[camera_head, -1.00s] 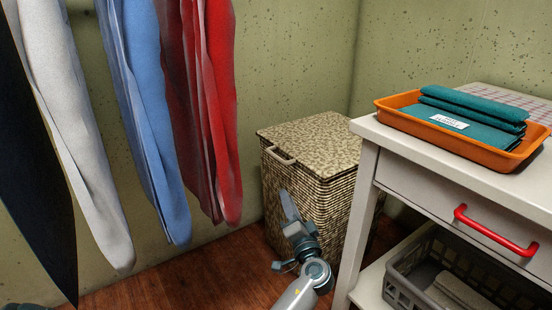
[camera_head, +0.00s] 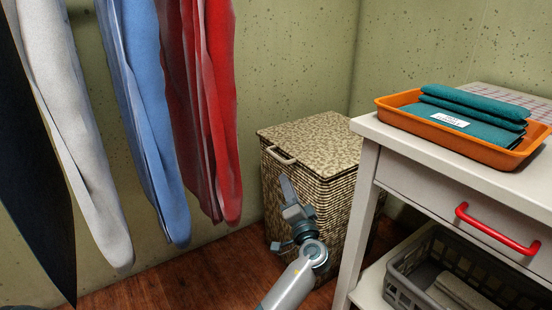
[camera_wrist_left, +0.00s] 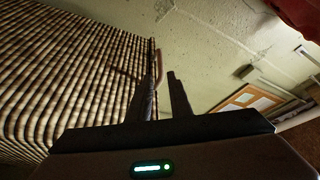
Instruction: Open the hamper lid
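The woven hamper (camera_head: 315,205) stands in the corner with its speckled lid (camera_head: 312,143) closed flat on top. A pale loop handle (camera_head: 279,156) sits on the lid's front edge. My left gripper (camera_head: 286,188) is in front of the hamper's front side, its fingertips a little below the handle. In the left wrist view the gripper (camera_wrist_left: 164,80) has its two fingers apart, with nothing visibly held between them. The hamper's ribbed side (camera_wrist_left: 70,75) fills the left of that view. My right gripper is not in view.
Hanging clothes, among them a red garment (camera_head: 205,110) and a blue one (camera_head: 150,120), are left of the hamper. A white table (camera_head: 362,210) with an orange tray (camera_head: 455,142) stands close on the right. A grey basket (camera_head: 400,290) is on its lower shelf.

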